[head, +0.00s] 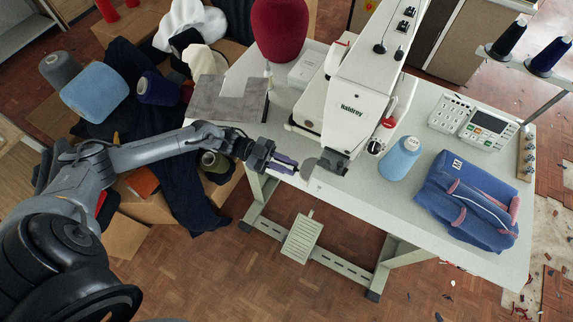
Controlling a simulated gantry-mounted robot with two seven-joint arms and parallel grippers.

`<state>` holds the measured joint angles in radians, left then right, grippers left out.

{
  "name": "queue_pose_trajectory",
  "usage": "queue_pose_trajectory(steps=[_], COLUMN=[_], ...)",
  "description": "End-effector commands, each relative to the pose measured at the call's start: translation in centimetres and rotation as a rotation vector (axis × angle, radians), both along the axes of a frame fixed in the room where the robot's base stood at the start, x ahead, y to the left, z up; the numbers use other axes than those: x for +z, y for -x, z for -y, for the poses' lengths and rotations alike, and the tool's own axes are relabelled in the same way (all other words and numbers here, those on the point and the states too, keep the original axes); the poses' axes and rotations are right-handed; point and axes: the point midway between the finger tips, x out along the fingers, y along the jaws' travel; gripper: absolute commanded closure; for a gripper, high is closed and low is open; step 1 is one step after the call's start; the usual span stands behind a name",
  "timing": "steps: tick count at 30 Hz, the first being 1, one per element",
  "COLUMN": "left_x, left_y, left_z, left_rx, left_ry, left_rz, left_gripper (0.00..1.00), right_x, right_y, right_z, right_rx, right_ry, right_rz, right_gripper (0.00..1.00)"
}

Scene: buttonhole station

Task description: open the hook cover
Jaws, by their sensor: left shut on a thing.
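The buttonhole machine (340,110) is white and stands on the pale table. The hook cover (310,168) looks like a small grey rounded plate at the table's front edge, just left of the dark clamp area (334,161) under the machine head. My left gripper (294,167) comes in from the left, with purple fingers at the plate's left side. It is shut on the hook cover. The fingers hide part of its left edge, and I cannot tell how far the cover stands open. My right gripper is not in view.
Boxes with dark cloth (180,185) and several spools stand left. A pedal (300,236) is below.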

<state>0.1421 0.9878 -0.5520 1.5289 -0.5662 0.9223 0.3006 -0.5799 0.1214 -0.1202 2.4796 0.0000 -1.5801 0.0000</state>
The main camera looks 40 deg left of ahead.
Motion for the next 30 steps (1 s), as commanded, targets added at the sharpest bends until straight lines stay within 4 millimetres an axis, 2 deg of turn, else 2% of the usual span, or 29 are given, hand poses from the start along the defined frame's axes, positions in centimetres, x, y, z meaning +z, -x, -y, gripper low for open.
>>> queue_pose_trajectory(steps=[1, 2, 7, 19, 30], left_x=[-0.1, -0.1, -0.1, -0.1, -0.1], left_y=[0.0, 0.0, 0.0, 0.2, 1.7], left_z=[0.0, 0.0, 0.0, -0.6, -5.4], left_rx=[0.000, 0.000, 0.000, 0.002, 0.002], left_ry=[-0.001, -0.001, -0.001, -0.003, -0.004], left_rz=[-0.001, -0.001, -0.001, -0.001, -0.001], left_gripper=[1.00, 0.81, 0.57, 0.57, 0.57], right_x=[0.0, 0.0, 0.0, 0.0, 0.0], right_y=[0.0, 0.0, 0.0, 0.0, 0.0], right_z=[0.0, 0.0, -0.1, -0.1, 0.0], right_rx=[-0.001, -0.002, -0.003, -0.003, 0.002], right_ry=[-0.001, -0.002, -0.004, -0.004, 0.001], right_rz=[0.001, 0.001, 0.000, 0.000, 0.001], right_gripper=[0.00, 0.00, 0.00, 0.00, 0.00])
